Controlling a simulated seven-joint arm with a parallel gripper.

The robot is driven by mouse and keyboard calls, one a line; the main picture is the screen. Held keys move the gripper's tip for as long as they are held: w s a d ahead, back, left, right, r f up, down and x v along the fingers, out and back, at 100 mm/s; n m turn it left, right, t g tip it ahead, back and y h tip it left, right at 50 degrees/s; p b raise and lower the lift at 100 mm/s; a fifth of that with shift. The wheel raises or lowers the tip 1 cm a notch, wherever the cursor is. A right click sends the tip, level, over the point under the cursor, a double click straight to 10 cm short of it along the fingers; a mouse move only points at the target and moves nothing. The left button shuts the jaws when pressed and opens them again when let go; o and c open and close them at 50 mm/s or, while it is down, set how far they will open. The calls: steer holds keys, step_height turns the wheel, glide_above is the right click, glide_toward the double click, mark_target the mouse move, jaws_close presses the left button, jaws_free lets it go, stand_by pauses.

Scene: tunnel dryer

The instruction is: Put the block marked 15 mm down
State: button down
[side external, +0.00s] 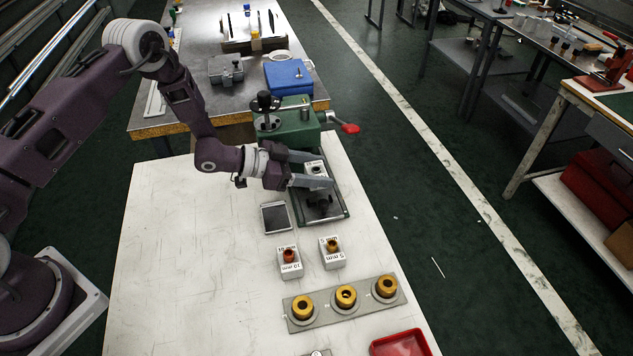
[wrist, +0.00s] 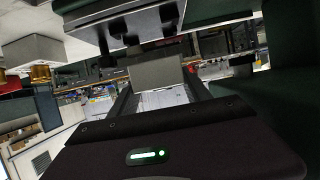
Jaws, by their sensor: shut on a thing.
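My gripper (side external: 325,171) is shut on a pale grey block (side external: 315,167), with one finger on each side of it. The block has a dark round spot on its upper face; I cannot read its marking. In the wrist view the block (wrist: 158,71) sits between the two fingers of my gripper (wrist: 160,88). In the side view it overlaps the bed of a green machine (side external: 300,125); I cannot tell whether it touches the bed. Two white blocks, one marked 10 mm (side external: 291,271) and one marked 5 mm (side external: 334,262), stand on the white table, each with a coloured piece on top.
A dark square pad (side external: 276,217) lies left of the machine. A grey plate (side external: 325,313) bears three brass rings, and a red tray (side external: 402,344) is at the near edge. The white table (side external: 190,260) is clear on the left. A red-knobbed lever (side external: 349,128) sticks out right.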

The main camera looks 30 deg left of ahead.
step_height(320, 180, up, 13)
glide_toward(316, 169)
steer(key=s+d, duration=0.2)
steer(key=s, duration=0.1)
steer(key=f, duration=1)
steer(key=shift+s+a+f, duration=0.2)
steer(key=shift+a, duration=0.05)
steer(key=shift+c, duration=2.4)
jaws_free()
steer(key=shift+f, duration=0.15)
